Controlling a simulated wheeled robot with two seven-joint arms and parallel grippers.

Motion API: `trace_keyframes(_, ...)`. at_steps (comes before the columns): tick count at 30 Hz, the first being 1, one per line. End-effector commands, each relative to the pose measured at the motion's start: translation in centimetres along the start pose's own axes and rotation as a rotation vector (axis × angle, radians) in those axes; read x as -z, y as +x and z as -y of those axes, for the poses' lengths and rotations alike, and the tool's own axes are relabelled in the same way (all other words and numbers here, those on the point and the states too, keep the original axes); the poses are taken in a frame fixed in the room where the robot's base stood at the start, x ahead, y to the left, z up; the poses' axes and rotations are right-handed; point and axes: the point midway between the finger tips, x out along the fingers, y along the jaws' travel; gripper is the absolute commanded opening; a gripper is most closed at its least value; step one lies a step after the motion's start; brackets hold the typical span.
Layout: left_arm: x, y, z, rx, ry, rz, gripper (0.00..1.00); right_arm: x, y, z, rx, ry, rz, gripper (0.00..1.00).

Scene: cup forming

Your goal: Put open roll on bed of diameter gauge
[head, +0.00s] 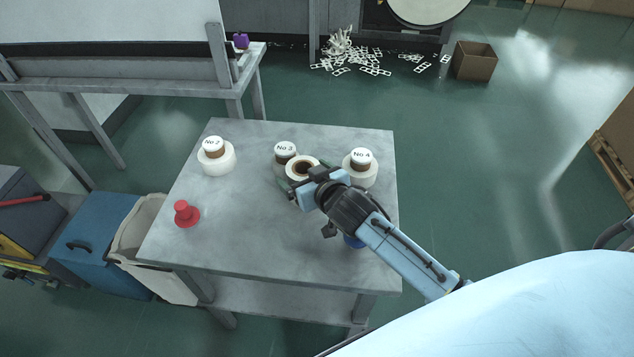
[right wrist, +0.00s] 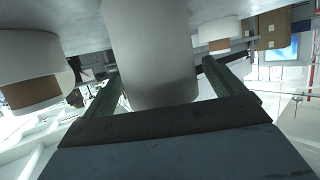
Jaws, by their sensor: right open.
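In the right wrist view, which is upside down, a white roll (right wrist: 150,50) stands between the two spread fingers of my gripper (right wrist: 165,75). The fingers are open; I cannot tell whether they touch it. I cannot clearly pick out the diameter gauge. My left gripper is not in view.
On the table (head: 270,245) are the labelled No 2 roll (head: 217,160), No 3 roll (head: 285,150) and No 4 roll (head: 361,167). The front middle is clear.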

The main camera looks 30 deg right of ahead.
Motion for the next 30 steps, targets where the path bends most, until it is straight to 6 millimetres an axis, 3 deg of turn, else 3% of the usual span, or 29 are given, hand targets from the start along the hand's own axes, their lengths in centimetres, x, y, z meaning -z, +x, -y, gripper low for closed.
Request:
trace_keyframes(9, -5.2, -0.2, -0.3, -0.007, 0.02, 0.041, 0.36, 0.0, -6.1, 0.0, 0.0, 0.001, 0.005, 0.94)
trace_keyframes(15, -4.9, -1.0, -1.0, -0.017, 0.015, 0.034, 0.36, -0.1, -9.7, 0.0, 0.0, 0.001, 0.005, 0.94)
trace_keyframes(22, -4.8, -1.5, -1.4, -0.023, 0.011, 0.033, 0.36, 0.0, -11.6, 0.0, -0.001, -0.001, 0.003, 0.98)
trace_keyframes(30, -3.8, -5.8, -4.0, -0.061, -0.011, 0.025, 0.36, 0.8, -12.5, 0.2, -0.003, -0.008, 0.009, 0.98)
